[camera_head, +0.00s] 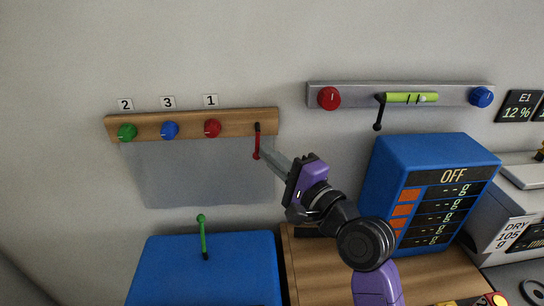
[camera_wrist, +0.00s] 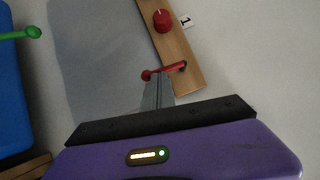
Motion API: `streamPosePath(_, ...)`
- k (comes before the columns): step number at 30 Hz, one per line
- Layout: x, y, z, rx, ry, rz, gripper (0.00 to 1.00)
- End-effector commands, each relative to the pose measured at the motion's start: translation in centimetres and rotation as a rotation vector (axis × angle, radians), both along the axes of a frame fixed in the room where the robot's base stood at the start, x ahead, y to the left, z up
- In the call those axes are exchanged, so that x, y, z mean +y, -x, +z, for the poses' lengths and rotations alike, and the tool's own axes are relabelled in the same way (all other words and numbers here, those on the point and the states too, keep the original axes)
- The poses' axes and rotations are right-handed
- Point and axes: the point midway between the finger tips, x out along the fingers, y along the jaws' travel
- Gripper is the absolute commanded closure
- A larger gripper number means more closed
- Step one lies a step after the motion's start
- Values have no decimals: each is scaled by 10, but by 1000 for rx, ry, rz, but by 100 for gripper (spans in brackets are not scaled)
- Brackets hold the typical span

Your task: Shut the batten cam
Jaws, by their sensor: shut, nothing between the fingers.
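The wooden batten (camera_head: 190,124) is fixed to the wall at the left, with green, blue and red knobs. The batten cam appears to be the small red lever (camera_head: 257,142) at its right end; it hangs down, with its ball end below the batten. The lever also shows in the wrist view (camera_wrist: 167,71), with the batten (camera_wrist: 176,50) behind it. My gripper (camera_head: 268,156) is shut and empty, its fingertips just right of the lever's ball end in the head view. In the wrist view the fingertips (camera_wrist: 158,80) overlap the lever; whether they touch it I cannot tell.
A grey rail (camera_head: 355,94) with red and blue knobs and a black lever (camera_head: 379,112) is at the upper right. A blue display box (camera_head: 398,150) reading OFF stands below it. A blue box (camera_head: 205,270) with a green lever (camera_head: 203,238) is at the lower left.

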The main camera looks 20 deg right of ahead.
Motion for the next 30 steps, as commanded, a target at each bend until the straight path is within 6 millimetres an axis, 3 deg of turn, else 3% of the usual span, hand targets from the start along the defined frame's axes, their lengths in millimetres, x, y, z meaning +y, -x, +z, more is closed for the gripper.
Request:
streamPosePath(19,28,-9,-8,-165,-520,2,100)
streamPosePath(30,34,-11,-5,-212,-661,3,100)
